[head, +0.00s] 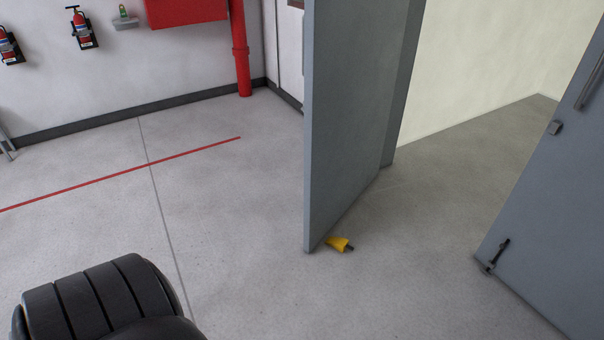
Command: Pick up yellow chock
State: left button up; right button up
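The yellow chock (337,243) lies on the grey floor at the bottom edge of the open grey door leaf, close to its front corner. It is small, with a dark end pointing to the right. It seems to touch the door or sit partly under it; the exact contact is too small to tell. A dark, rounded, ribbed part of my own body shows at the lower left, well apart from the chock. Neither of my grippers is in view.
The grey door leaf (345,120) stands open in the middle. A second grey door (560,190) with a bolt is at the right. Between them is an open doorway. Fire extinguishers (81,27) and a red pipe (240,50) are at the back wall. The floor before the chock is clear.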

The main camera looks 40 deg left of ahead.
aim_at(341, 244)
jog(key=u, duration=1.05)
jog(key=i+l, duration=0.3)
jog(key=l+z, duration=0.05)
jog(key=l, duration=0.05)
